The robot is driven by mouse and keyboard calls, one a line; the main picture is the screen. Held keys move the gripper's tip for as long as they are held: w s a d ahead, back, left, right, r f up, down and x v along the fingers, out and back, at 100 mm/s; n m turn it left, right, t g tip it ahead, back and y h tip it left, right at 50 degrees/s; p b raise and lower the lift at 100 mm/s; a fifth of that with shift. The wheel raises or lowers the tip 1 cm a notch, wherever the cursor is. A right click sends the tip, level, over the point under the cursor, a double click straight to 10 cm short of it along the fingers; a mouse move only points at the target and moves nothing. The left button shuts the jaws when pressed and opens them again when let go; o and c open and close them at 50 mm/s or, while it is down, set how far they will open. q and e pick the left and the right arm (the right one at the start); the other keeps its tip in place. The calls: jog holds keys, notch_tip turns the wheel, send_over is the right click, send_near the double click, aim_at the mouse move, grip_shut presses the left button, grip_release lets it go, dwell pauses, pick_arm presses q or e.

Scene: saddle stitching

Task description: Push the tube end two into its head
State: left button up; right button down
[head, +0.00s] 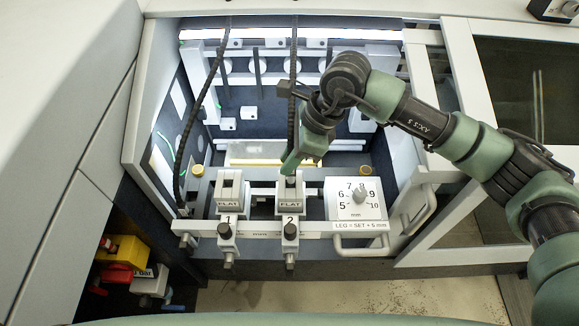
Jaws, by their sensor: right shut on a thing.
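Tube two (293,110) is a dark ribbed tube that hangs down from the top of the open machine bay. My right gripper (290,165) is shut on its lower end, just above head two (290,203). My left gripper is not in view.
Head one (229,203) stands to the left. A second dark tube (182,150) hangs at the bay's left side, its end beside the front rail. A dial plate (345,212) is right of head two. A grey handle (365,247) juts out below it.

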notch_tip(320, 180, down, 4)
jog(key=shift+f+p, duration=0.1)
jog(key=shift+p, duration=0.4)
jog(key=shift+f, duration=0.2)
jog(key=c, duration=1.3)
grip_release()
jog(key=shift+r, duration=0.1)
jog(key=b+v, duration=0.2)
jog(key=v, duration=1)
jog(key=shift+b, duration=0.4)
jog(key=shift+s+a, duration=0.1)
